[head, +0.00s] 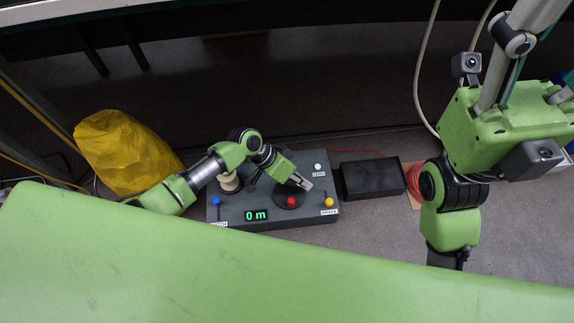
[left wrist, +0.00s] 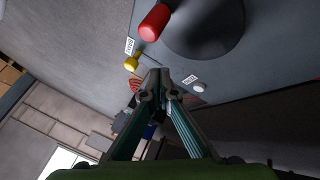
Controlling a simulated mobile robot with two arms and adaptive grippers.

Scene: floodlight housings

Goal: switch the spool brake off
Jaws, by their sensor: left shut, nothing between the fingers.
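A dark grey control box (head: 240,203) lies on the floor in the middle of the head view. The yellow knob (head: 329,202) stands at its front right corner, by a label that seems to read BRAKE; the knob also shows in the left wrist view (left wrist: 131,64). I cannot tell which way it is set. My left gripper (head: 306,184) is shut and empty above the right part of the box. In the left wrist view its fingertips (left wrist: 157,76) appear between the yellow knob and the white button (left wrist: 199,87). My right gripper is not in view.
A red knob (head: 291,201) sits on a dark disc beside the gripper. A blue knob (head: 216,201) and a display (head: 256,215) reading 0 m are further left. A black tray (head: 372,193) and red cable (head: 413,182) lie right of the box, a yellow bag (head: 125,155) left.

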